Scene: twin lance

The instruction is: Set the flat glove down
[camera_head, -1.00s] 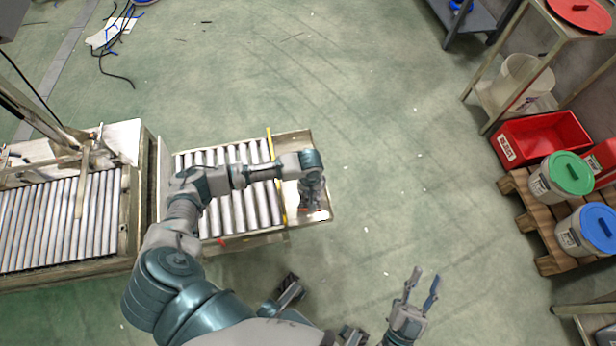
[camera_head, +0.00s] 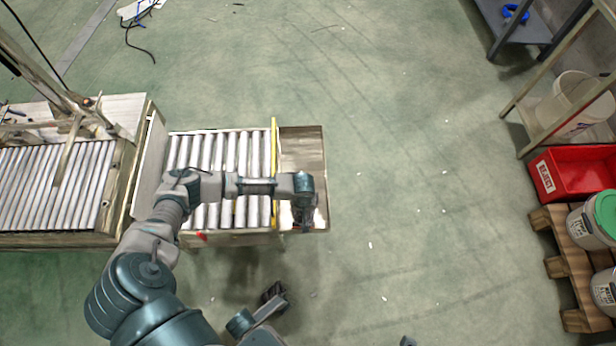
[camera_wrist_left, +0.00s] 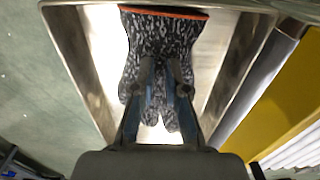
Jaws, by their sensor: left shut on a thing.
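The flat glove (camera_wrist_left: 165,35) is dark grey with pale speckles and an orange cuff edge. In the left wrist view it lies over the bright floor of a shallow tray (camera_wrist_left: 104,70), cuff at the far end and fingers towards me. My left gripper (camera_wrist_left: 166,75) is shut on the glove near its middle. In the head view my left gripper (camera_head: 302,222) points down over the near end of the tray (camera_head: 302,150), and the arm mostly hides the glove. I cannot tell whether the glove touches the tray floor.
The tray adjoins a roller conveyor (camera_head: 228,150), with a yellow strip (camera_head: 274,160) between them. A second roller bed (camera_head: 50,190) stands at the left. A red bin (camera_head: 580,172) and a pallet (camera_head: 565,262) with pails are at the right. Open green floor lies between.

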